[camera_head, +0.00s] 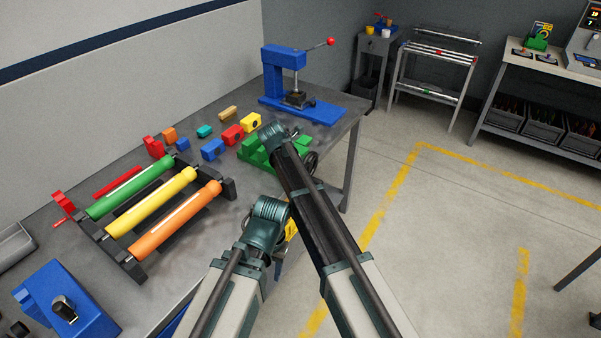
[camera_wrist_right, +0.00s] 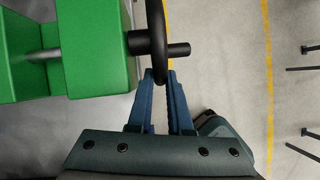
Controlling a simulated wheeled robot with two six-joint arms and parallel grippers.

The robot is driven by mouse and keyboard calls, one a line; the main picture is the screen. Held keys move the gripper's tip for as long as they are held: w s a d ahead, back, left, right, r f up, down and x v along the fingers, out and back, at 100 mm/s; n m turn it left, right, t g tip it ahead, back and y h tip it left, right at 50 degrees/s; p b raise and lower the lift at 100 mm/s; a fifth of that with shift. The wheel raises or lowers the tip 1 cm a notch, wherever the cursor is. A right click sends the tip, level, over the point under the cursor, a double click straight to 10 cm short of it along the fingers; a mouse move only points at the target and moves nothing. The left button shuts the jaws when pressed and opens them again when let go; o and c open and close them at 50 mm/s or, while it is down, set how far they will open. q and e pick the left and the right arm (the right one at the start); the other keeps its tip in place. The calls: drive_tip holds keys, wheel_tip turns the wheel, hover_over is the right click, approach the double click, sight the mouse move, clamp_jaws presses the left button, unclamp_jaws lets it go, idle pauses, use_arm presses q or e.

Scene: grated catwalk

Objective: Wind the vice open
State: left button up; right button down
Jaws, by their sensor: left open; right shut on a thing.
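The green vice (camera_head: 257,153) stands near the right edge of the bench, with its black handwheel (camera_head: 312,161) facing the aisle. In the right wrist view the green vice body (camera_wrist_right: 100,55) is at upper left, with a bare steel rod entering it. The handwheel (camera_wrist_right: 157,35) is seen edge-on, with a short black knob pointing right. My right gripper (camera_wrist_right: 163,78) is shut on the lower rim of the wheel; in the head view my right arm hides it. My left gripper (camera_head: 280,262) is open, low beside the bench's front edge, apart from the vice and mostly hidden by its wrist.
A blue press (camera_head: 275,62) with a red-knobbed lever stands behind the vice. Several coloured blocks lie left of it. A rack of coloured rollers (camera_head: 162,205) and a blue device (camera_head: 62,300) occupy the nearer bench. Open floor (camera_head: 440,220) lies to the right.

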drive_tip(key=c, duration=0.8)
unclamp_jaws()
drive_tip(key=shift+c, duration=0.2)
